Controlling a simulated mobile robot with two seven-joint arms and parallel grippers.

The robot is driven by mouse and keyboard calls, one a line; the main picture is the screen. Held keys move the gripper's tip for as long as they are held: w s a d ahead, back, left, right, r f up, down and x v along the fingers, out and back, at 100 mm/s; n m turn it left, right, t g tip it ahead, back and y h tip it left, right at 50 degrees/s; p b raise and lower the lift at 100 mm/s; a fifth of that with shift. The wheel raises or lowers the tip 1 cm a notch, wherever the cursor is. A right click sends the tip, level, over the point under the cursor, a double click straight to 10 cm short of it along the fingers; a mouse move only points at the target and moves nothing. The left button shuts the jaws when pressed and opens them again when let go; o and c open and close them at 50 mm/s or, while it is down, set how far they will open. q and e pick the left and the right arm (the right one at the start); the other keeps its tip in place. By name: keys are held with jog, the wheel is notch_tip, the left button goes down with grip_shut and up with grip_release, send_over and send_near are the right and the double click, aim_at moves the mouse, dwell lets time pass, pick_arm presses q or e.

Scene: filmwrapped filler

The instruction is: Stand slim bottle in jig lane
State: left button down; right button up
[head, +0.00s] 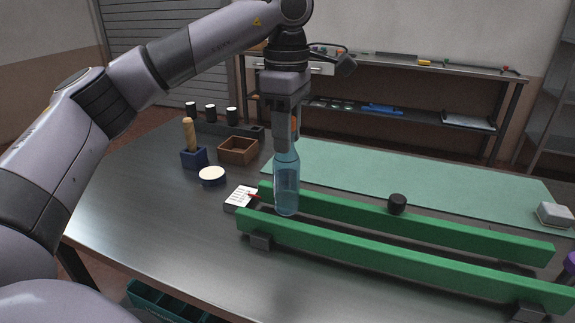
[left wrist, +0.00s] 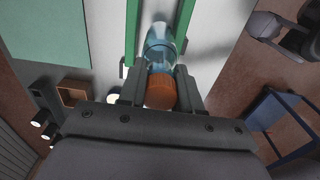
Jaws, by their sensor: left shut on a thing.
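A slim clear blue bottle (head: 286,188) with an orange cap stands upright between the two green rails of the jig lane (head: 400,260), near its left end. My left gripper (head: 287,140) comes down from above and is shut around the bottle's upper part. In the left wrist view the orange cap (left wrist: 161,91) sits between the fingers, with the blue bottle (left wrist: 160,50) beyond it between the green rails. Whether the bottle's base touches the table is hard to tell. My right gripper is not in view.
A black cap (head: 397,203) is at the far rail. Left of the lane are a notepad (head: 241,197), a round white-topped tin (head: 212,175), a brown box (head: 238,150) and a blue block with a wooden handle (head: 194,157). A green mat (head: 400,175) lies behind.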

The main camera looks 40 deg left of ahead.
aim_at(287, 160)
pick_arm(q)
jog(key=shift+f, duration=2.6)
jog(key=shift+f, duration=0.2)
jog(key=c, duration=0.8)
grip_release()
notch_tip(287, 160, up, 11)
jog(key=shift+f+p, duration=0.1)
jog(key=shift+p, duration=0.6)
jog(key=shift+r, duration=0.85)
jog(key=shift+f, duration=0.1)
